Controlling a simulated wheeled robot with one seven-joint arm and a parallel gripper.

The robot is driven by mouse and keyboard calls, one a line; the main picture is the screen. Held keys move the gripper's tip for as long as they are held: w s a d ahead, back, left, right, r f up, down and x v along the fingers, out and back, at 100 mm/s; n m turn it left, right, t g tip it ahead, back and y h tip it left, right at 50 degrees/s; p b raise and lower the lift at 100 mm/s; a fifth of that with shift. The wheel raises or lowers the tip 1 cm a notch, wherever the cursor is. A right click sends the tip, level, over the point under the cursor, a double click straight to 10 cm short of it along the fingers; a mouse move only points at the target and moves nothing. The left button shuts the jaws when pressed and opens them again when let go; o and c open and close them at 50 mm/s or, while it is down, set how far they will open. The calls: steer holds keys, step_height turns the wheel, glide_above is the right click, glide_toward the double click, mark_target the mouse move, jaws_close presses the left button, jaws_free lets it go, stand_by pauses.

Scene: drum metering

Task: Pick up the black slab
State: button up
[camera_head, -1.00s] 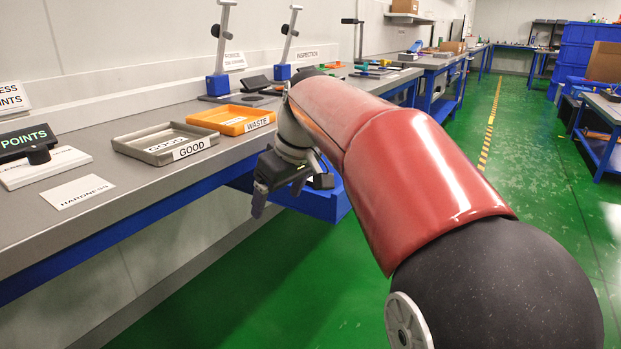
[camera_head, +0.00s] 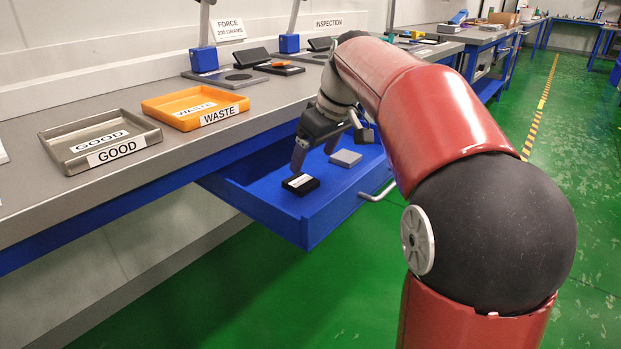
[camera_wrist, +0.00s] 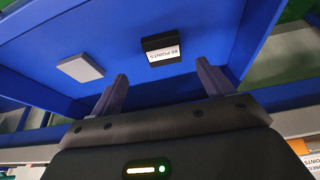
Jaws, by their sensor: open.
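The black slab (camera_head: 301,184) with a white label lies in the open blue drawer (camera_head: 306,230), near its front left part. It also shows in the wrist view (camera_wrist: 162,49), where its label reads points. A grey slab (camera_head: 345,158) lies in the same drawer, also seen in the wrist view (camera_wrist: 80,68). My gripper (camera_head: 308,160) is over the drawer, just above and behind the black slab.
The grey GOOD tray (camera_head: 100,139) and orange WASTE tray (camera_head: 195,107) stand on the bench above the drawer. Gauge stands (camera_head: 204,58) are at the back. Green floor is clear.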

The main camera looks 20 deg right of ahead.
mark_target(302, 181)
steer(key=x, duration=0.7)
steer(key=shift+s+a+b, duration=0.2)
steer(key=shift+a+b, duration=0.05)
steer(key=shift+b, duration=0.15)
steer(key=c, duration=1.1)
steer(key=shift+r, duration=0.1)
